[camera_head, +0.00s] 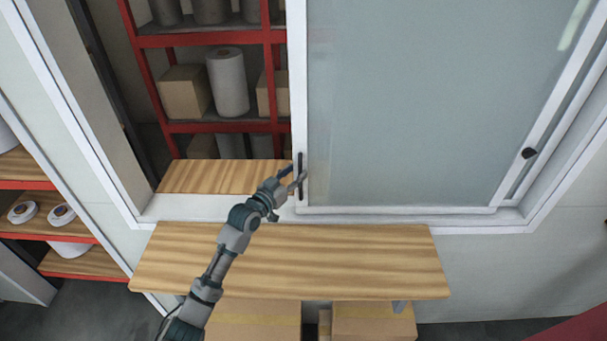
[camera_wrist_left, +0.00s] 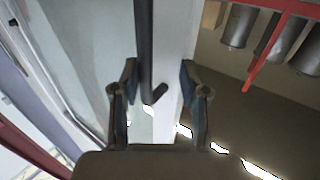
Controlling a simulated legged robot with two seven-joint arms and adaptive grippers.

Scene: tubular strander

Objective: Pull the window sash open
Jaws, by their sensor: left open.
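The window sash (camera_head: 430,110) is a frosted pane in a white frame. It stands at the right of the window, with an open gap to its left. A dark upright handle (camera_head: 300,178) is on its left stile, and the handle also shows in the left wrist view (camera_wrist_left: 146,50). My left gripper (camera_head: 292,177) is at the handle's lower part. In the left wrist view its fingers (camera_wrist_left: 158,70) are spread either side of the stile and handle; contact cannot be told. My right gripper is not in view.
A wooden counter (camera_head: 340,262) lies below the window, with cardboard boxes (camera_head: 372,322) under it. Through the gap are a wooden ledge (camera_head: 220,177) and red shelving (camera_head: 205,127) with rolls and boxes. A dark knob (camera_head: 529,153) is on the right frame.

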